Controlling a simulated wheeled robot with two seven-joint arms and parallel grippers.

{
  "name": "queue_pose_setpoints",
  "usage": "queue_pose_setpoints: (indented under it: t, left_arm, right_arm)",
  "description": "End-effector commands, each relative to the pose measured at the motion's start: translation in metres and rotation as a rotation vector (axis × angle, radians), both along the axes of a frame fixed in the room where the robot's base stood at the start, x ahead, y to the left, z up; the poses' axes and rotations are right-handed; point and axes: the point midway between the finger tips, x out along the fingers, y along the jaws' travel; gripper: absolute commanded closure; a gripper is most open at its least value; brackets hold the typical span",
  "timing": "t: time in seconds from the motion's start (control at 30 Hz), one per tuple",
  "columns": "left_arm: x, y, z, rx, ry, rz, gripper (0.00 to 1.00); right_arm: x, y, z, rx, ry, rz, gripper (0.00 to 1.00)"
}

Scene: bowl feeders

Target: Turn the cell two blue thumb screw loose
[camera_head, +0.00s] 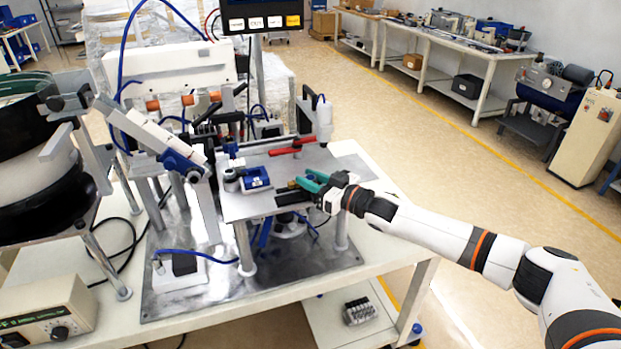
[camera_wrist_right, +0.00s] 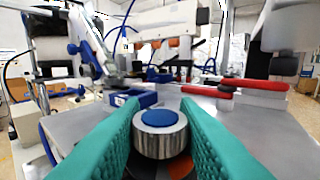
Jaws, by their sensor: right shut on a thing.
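A blue-topped thumb screw (camera_wrist_right: 159,118) with a knurled metal side stands upright between the teal fingers of my right gripper (camera_head: 309,182) in the right wrist view. The fingers are shut on its sides. In the head view the gripper reaches in from the right, low over the front right part of the grey plate (camera_head: 272,205), and I cannot make out the screw there. My left gripper is not in view.
A blue block (camera_head: 257,179) sits on the plate left of my right gripper. A red lever (camera_head: 292,146) lies behind it, beside a white upright cylinder (camera_head: 324,120). A bowl feeder (camera_head: 35,150) stands at the left.

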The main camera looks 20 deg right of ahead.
Motion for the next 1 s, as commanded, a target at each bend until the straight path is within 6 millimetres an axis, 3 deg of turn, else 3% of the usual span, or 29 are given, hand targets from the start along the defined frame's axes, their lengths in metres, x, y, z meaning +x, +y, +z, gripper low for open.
queue_pose_setpoints:
  t: [0.5, 1.0]
  left_arm:
    - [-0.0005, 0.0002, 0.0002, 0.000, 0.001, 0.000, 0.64]
    - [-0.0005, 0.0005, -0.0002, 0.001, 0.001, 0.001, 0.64]
  right_arm:
    - [0.0015, 0.0005, 0.0018, 0.000, -0.003, 0.231, 0.94]
    - [0.0010, 0.0013, 0.0020, 0.003, -0.003, 0.284, 0.94]
